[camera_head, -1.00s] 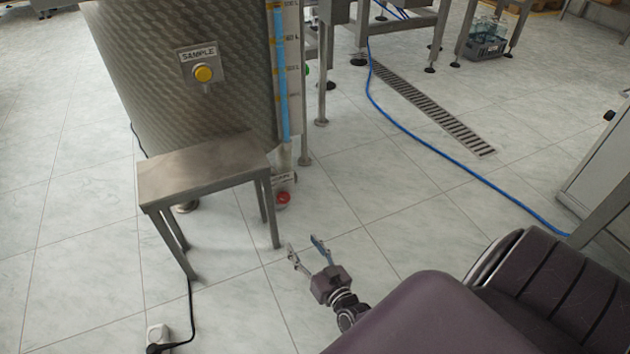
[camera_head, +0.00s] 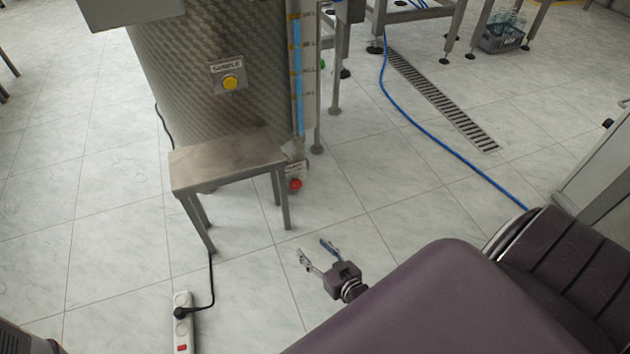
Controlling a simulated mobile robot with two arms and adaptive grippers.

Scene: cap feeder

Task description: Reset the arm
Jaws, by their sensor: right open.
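My right gripper (camera_head: 317,248) shows low in the middle of the head view, with its two fingers spread apart. It is open, with nothing between the fingers. It is over the tiled floor, in front and to the right of a small metal stool. The rest of my right arm is mostly hidden behind my purple body. My left gripper is not in view.
A power strip (camera_head: 182,325) lies on the floor. A blue hose (camera_head: 420,122) runs beside a floor drain (camera_head: 440,98). Floor around the gripper is clear.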

